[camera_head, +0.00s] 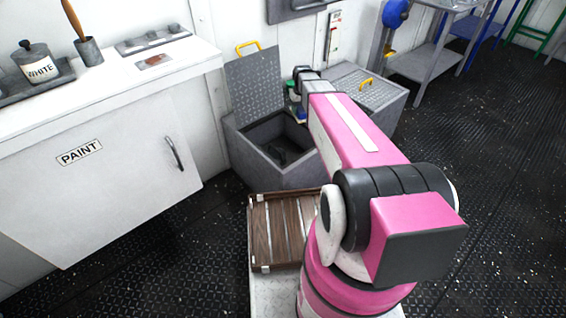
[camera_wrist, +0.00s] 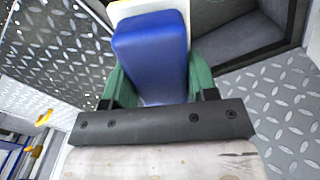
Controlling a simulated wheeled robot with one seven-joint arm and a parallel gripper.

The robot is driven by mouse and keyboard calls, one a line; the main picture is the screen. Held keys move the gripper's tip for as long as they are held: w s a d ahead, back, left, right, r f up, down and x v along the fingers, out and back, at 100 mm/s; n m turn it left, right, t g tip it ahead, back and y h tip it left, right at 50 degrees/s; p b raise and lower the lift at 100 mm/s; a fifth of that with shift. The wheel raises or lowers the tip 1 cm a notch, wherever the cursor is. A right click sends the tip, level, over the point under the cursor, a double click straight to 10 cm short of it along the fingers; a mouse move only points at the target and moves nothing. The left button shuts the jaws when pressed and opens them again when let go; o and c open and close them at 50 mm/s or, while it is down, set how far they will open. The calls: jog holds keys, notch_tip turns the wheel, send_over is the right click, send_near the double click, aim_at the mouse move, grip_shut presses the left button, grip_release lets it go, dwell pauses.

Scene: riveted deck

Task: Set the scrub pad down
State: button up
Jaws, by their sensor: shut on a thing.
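The scrub pad (camera_wrist: 150,50) is a blue block with a pale cream edge at its far end in the wrist view. My gripper (camera_wrist: 160,80) is shut on it, with green fingers on either side. In the head view the pad (camera_head: 299,114) is a small blue and pale patch below my gripper (camera_head: 296,102), partly hidden by my arm. It is held in the air near the back right of an open grey bin (camera_head: 245,150). The pad's underside is hidden.
The bin's tread-plate lid (camera_head: 254,85) stands raised; something dark lies inside. A closed bin lid (camera_head: 372,91) with a yellow handle is to the right. A slatted wooden tray (camera_head: 262,232) is in front. A white paint cabinet (camera_head: 110,195) stands left. The floor at right is clear.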

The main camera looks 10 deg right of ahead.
jog(key=shift+w+f, duration=0.2)
jog(key=shift+f, duration=0.35)
jog(key=shift+w+f, duration=0.15)
jog(key=shift+f, duration=0.4)
notch_tip(320, 180, down, 28)
jog(key=shift+f, duration=0.1)
jog(key=o, duration=0.8)
jog(key=shift+f, duration=0.15)
notch_tip(320, 180, up, 12)
jog(key=s+r, duration=0.7)
jog(key=s+r+m, duration=0.1)
jog(key=s+r, duration=0.6)
jog(key=s, duration=0.1)
jog(key=s+a+r+m, duration=0.1)
jog(key=s+r, duration=0.6)
jog(key=s, duration=0.1)
jog(key=shift+s+a+r, duration=0.1)
jog(key=shift+r, duration=0.2)
